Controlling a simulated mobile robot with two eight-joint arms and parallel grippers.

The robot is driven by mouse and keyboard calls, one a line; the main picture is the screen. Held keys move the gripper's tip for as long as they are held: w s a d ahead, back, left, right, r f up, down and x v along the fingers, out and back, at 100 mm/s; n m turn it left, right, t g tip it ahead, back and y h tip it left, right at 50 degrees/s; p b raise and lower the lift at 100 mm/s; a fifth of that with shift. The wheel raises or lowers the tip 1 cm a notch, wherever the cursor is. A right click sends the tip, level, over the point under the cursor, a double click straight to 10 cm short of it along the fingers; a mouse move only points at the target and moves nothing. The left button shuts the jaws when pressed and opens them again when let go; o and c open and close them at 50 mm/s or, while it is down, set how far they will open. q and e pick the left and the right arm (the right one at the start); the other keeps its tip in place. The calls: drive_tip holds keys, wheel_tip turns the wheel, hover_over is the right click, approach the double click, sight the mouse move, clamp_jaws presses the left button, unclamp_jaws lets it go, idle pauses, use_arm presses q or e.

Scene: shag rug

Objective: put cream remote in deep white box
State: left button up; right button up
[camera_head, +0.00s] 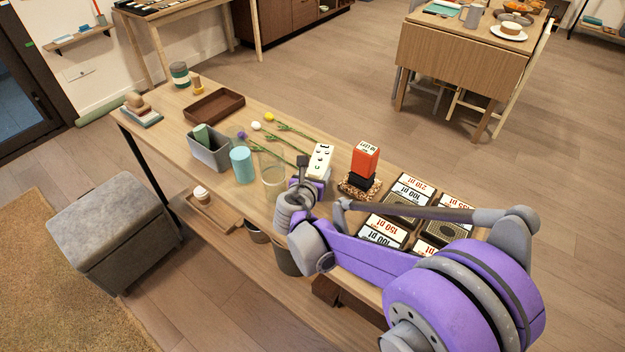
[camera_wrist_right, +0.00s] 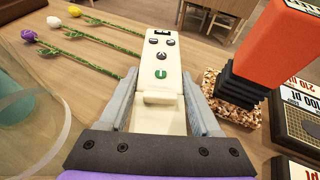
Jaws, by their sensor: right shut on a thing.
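The cream remote (camera_head: 320,158) is in my right gripper (camera_head: 308,174), above the long wooden table. In the right wrist view the remote (camera_wrist_right: 161,62) points away from me, with dark buttons and a green mark on its face. The right gripper (camera_wrist_right: 160,98) is shut on it, one finger along each side. My left gripper is not in view.
A teal cup (camera_head: 242,165) and a clear glass (camera_head: 273,180) stand between the box and my gripper. Flowers (camera_head: 292,150) lie behind them. A brown tray (camera_head: 214,105) lies behind the box.

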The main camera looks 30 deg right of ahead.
drive_tip(key=shift+f+b, duration=0.4)
drive_tip(key=shift+f, duration=1.35)
drive_tip(key=shift+f, duration=0.1)
drive_tip(key=o, duration=1.5)
